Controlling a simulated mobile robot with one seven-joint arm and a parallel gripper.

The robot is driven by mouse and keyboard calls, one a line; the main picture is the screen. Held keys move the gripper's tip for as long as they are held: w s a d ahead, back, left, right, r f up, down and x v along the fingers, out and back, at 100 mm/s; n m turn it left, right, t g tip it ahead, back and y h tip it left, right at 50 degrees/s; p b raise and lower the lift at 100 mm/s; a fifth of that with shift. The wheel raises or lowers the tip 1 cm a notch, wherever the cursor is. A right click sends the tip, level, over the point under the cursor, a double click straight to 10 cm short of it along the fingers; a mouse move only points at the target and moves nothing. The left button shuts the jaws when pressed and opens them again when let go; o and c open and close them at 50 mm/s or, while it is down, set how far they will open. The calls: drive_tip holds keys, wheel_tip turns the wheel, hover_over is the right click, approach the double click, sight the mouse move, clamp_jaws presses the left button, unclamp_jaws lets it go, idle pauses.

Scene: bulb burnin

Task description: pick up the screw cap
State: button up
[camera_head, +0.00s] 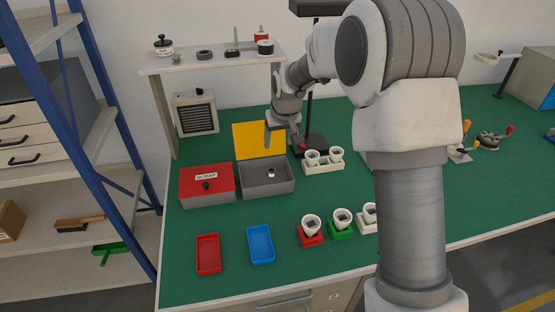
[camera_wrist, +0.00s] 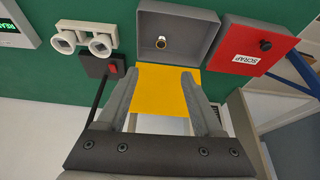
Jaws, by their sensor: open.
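A small brass-coloured piece with a pale top, which looks like the screw cap (camera_head: 271,173), lies inside the open grey box (camera_head: 267,191). It also shows in the wrist view (camera_wrist: 161,42), near the middle of the box floor. The box's yellow lid (camera_head: 258,140) stands raised at the back.
A red-lidded scrap box (camera_head: 207,183) stands left of the grey box. A double-socket holder (camera_head: 323,160) and a black stand (camera_head: 309,145) with a red switch are to the right. Red (camera_head: 208,254) and blue (camera_head: 260,244) trays lie in front. A shelf (camera_head: 212,61) is behind.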

drive_tip(key=w+x, duration=0.1)
drive_tip(key=x, duration=0.1)
hover_over(272, 176)
drive_tip(key=s, duration=0.1)
drive_tip(key=f, duration=1.1)
drive_tip(key=shift+s+d+f, duration=0.1)
drive_tip(key=shift+d+f, duration=0.1)
drive_tip(key=shift+d, duration=0.2)
drive_tip(key=shift+x, duration=2.65)
drive_tip(key=shift+a, duration=0.15)
clamp_jaws()
